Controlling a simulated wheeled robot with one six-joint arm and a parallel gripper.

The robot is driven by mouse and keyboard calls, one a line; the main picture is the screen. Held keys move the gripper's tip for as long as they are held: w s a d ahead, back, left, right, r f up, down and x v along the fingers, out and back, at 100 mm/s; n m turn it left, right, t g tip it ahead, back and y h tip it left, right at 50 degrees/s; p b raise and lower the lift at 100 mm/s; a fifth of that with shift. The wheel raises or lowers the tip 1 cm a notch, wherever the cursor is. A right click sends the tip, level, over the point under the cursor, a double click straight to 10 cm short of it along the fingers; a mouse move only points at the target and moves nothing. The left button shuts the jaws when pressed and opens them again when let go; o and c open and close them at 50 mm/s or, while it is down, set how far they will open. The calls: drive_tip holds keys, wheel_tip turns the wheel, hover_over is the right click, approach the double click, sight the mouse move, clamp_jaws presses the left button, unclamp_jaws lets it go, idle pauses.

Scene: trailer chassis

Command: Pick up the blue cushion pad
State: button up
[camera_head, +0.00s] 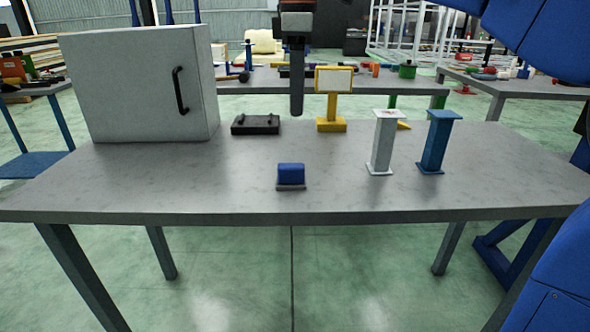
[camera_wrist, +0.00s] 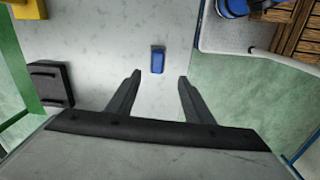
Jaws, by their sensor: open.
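The blue cushion pad (camera_head: 291,170) is a small blue block on a thin grey base, standing on the grey table near its front edge. It also shows in the wrist view (camera_wrist: 157,62), just beyond and between my fingertips. My gripper (camera_head: 297,108) hangs pointing down above the table, higher than the pad and apparently behind it. In the wrist view my gripper (camera_wrist: 160,77) has its two dark fingers spread apart with nothing between them. The pad is fully visible and untouched.
A grey cabinet (camera_head: 135,90) with a black handle stands at the table's left. A black tray (camera_head: 255,124) and a yellow stand (camera_head: 332,100) are at the back. White (camera_head: 383,142) and blue (camera_head: 436,142) posts stand to the right. The table around the pad is clear.

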sight(291, 165)
drive_tip(key=shift+n, duration=0.3)
drive_tip(key=f, duration=0.5)
drive_tip(key=a+f, duration=0.1)
drive_tip(key=f, duration=1)
drive_tip(key=shift+w+a+f, duration=0.2)
drive_tip(key=shift+w+f, duration=0.15)
drive_tip(key=shift+w, duration=0.05)
drive_tip(key=shift+c, duration=0.6)
clamp_jaws()
